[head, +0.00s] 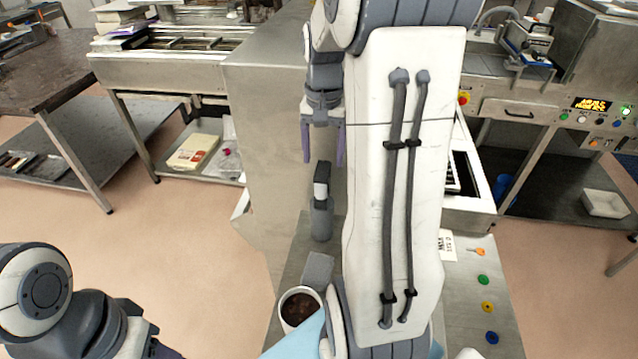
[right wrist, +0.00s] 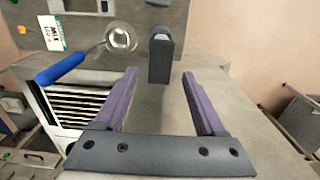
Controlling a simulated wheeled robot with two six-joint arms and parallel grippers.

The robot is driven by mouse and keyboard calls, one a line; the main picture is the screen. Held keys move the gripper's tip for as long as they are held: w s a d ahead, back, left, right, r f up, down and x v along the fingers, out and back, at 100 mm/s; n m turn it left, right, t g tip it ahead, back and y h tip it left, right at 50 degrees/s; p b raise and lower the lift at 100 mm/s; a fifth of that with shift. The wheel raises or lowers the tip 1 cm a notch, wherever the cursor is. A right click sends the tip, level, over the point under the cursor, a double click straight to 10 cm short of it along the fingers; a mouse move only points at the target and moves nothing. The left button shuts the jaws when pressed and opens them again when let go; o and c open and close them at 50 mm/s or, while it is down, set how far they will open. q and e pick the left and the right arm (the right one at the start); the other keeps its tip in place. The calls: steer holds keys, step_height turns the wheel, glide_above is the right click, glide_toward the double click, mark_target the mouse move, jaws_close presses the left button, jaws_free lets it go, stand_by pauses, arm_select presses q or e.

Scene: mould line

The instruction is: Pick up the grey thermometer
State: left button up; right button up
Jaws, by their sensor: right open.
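The grey thermometer (head: 322,219) stands on the steel bench top, left of my right arm in the head view. It has a dark top with a pale band. In the right wrist view the dark grey upright thing straight ahead of the fingertips looks like the thermometer (right wrist: 160,62). My right gripper (head: 323,150) is open and empty, with its purple fingers (right wrist: 159,76) apart and the thermometer beyond them, roughly centred. They do not appear to touch it. My left arm is at the lower left of the head view; only a sliver of its gripper (head: 165,350) shows.
A ladle with a blue handle (right wrist: 60,69) lies beside the thermometer. A white cup of dark contents (head: 299,307) and a grey block (head: 318,269) are nearer me. A label (head: 447,246) and coloured buttons are on the right. A large steel cabinet (head: 275,100) stands behind.

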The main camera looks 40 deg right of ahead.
mark_target(323, 167)
step_height(323, 167, down, 4)
steer(key=shift+f, duration=0.2)
steer(key=shift+s+a+f+p, duration=0.15)
steer(key=shift+f+p, duration=0.4)
steer(key=shift+f, duration=0.8)
steer(key=shift+s+a+f+p, duration=0.15)
steer(key=shift+f+p, duration=0.35)
steer(key=shift+f, duration=0.8)
jaws_close()
